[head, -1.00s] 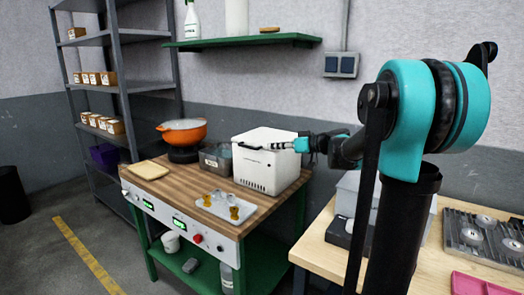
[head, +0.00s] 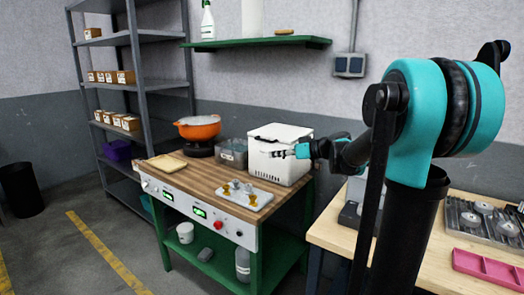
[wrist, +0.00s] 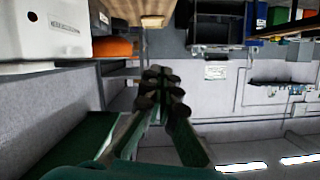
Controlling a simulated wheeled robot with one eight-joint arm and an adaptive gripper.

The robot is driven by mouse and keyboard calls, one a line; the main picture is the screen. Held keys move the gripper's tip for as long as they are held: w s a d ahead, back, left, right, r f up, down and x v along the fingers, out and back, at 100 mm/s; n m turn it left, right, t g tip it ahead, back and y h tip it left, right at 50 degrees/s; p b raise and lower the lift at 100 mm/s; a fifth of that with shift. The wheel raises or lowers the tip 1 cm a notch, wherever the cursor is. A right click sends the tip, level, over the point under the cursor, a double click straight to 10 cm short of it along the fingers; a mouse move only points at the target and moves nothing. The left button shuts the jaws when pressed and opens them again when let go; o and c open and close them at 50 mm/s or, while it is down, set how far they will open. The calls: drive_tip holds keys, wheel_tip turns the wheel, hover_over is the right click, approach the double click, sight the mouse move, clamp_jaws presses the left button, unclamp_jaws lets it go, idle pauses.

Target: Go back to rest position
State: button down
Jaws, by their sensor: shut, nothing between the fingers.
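My gripper (head: 276,154) is shut and empty. In the head view it points left, level, in front of the white box (head: 295,172) on the wooden bench. I cannot tell from this view how far it is from the box. In the wrist view the fingertips (wrist: 160,76) are together with nothing between them, and the white box (wrist: 45,30) is at the upper left, apart from them. My teal and black arm fills the right of the head view.
A second table (head: 335,232) is at right. The floor (head: 70,215) at left is mostly clear.

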drive_tip(key=s+d+f+m+g+h, duration=0.25)
drive_tip(key=s+f+m+h, duration=0.2)
drive_tip(key=s+f, duration=1)
drive_tip(key=s+d+f+m+h, duration=0.2)
drive_tip(key=s+d+f, duration=0.3)
drive_tip(key=s, duration=0.3)
drive_tip(key=s+d+f+m+g+h, duration=0.1)
drive_tip(key=s+d+f+m+h, duration=0.1)
drive_tip(key=s+d+f+h, duration=0.3)
drive_tip(key=s+d+f, duration=0.1)
drive_tip(key=s+f, duration=0.2)
drive_tip(key=shift+d, duration=0.3)
drive_tip(key=c, duration=2.2)
unclamp_jaws()
drive_tip(key=shift+h, duration=0.25)
